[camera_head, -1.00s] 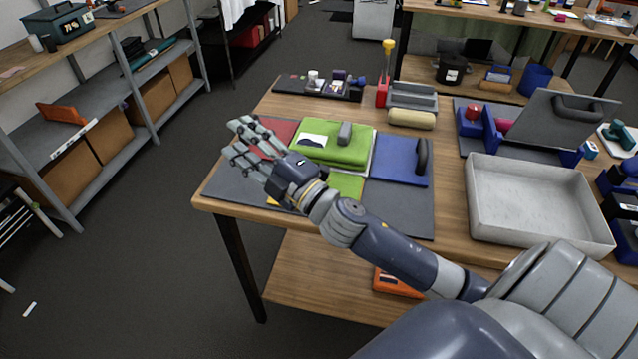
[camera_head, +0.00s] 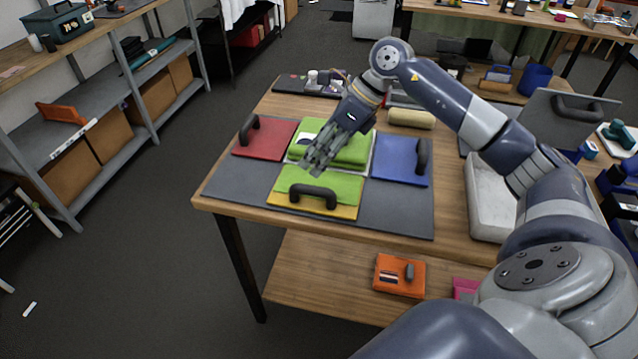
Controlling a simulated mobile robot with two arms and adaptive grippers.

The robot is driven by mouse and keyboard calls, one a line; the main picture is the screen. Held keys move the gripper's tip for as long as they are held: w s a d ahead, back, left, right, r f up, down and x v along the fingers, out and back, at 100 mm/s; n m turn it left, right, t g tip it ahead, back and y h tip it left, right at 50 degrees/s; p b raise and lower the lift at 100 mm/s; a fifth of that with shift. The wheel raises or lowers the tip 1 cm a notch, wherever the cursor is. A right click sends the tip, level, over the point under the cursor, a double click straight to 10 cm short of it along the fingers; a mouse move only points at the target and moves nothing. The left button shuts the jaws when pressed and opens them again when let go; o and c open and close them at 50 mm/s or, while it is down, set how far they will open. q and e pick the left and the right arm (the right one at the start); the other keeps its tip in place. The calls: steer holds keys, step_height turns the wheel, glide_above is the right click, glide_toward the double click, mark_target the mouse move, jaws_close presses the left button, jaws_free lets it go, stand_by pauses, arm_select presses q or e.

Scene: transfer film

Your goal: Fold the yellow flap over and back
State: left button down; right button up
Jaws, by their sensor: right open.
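The yellow flap (camera_head: 345,212) lies flat at the front middle of the dark grey mat (camera_head: 385,215). A flat green layer covers most of it, leaving yellow along its front edge. A black arched handle (camera_head: 313,192) stands on this front panel. My right gripper (camera_head: 317,160) is open and empty, with its fingers pointing down toward the front left. It is in front of the thick green pad (camera_head: 350,152) and partly hides it, just behind the handle in the picture. I cannot tell its height above the panel. My left gripper is not in view.
A red flap (camera_head: 268,140) and a blue flap (camera_head: 398,160), each with a black handle, lie left and right of the green pad. A grey tray (camera_head: 490,205) stands at right, partly behind my arm. A beige roll (camera_head: 411,118) lies behind.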

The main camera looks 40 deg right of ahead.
steer(key=h, duration=0.1)
glide_toward(317, 187)
steer(key=r, duration=0.2)
steer(key=shift+g+h, duration=0.3)
steer(key=shift+g, duration=0.1)
steer(key=p+x, duration=0.2)
steer(key=x, duration=0.7)
steer(key=shift+w+f+p, duration=0.2)
steer(key=shift+p, duration=0.15)
steer(key=shift+x, duration=0.75)
jaws_close()
